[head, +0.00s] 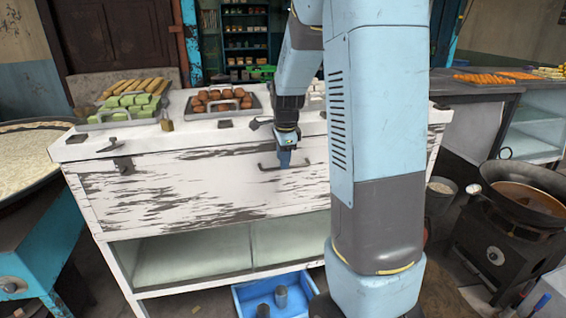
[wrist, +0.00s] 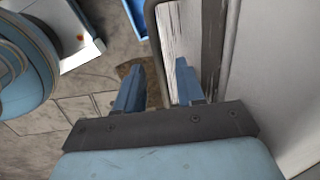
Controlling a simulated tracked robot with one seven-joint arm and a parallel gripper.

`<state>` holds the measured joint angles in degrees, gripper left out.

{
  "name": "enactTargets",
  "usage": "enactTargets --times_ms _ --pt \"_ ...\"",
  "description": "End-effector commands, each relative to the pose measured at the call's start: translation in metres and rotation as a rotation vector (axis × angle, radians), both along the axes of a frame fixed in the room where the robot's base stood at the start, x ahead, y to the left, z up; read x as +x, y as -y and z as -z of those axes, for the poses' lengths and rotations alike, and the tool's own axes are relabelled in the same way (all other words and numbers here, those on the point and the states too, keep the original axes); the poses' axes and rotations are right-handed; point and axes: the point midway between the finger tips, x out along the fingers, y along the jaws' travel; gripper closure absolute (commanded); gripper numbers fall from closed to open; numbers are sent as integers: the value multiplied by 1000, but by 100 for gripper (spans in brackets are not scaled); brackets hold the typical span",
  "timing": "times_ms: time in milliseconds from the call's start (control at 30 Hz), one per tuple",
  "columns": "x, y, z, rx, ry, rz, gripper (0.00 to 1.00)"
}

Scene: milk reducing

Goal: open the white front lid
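The white front lid (head: 190,185) is a weathered white panel with dark worn patches on the front of the counter. It looks closed. A dark bar handle (head: 268,167) sits on its upper middle. My gripper (head: 285,160) is at this handle, reaching down in front of the lid. In the wrist view my gripper (wrist: 160,80) is open, with its two blue fingers apart. The handle bar (wrist: 151,30) runs between them, with gaps visible on both sides. The lid's surface (wrist: 178,35) is just beyond the bar, by the right finger.
Trays of green blocks (head: 125,108) and brown round items (head: 222,100) stand on the counter top. A latch (head: 122,165) hangs at the lid's upper left. A blue crate (head: 275,295) is on the floor below. A wok stove (head: 500,245) stands at right.

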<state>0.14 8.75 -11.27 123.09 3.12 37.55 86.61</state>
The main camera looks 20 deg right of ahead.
Motion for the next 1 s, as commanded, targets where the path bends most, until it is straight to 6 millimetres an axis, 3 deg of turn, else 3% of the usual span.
enactTargets --times_ms 200,533,933,1000 --pt "3 1 17 0 -1 -1 62" --pt "4 1 20 0 0 -1 62" --pt "4 1 19 0 0 -1 99" --pt "4 1 19 0 0 -1 100"
